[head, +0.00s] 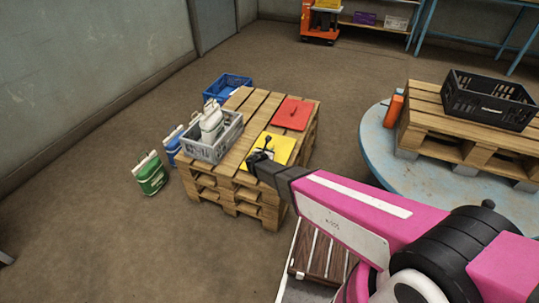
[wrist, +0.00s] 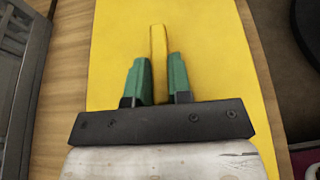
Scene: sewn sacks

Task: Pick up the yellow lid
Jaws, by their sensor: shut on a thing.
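The yellow lid (head: 281,148) is a flat square sheet on the wooden pallet stack, near its front right corner. In the wrist view the yellow lid (wrist: 205,60) fills most of the picture, with a raised yellow handle bar in its middle. My gripper (head: 263,150) is over the lid. In the wrist view the green fingers of my gripper (wrist: 158,75) stand on either side of the handle and are shut on it. Whether the lid is lifted off the planks I cannot tell.
A red lid (head: 292,114) lies behind the yellow one on the pallet stack (head: 236,168). A grey crate (head: 210,150) with white jugs stands to the left. A blue crate (head: 228,85) is behind. A black crate (head: 489,100) sits on another pallet at right.

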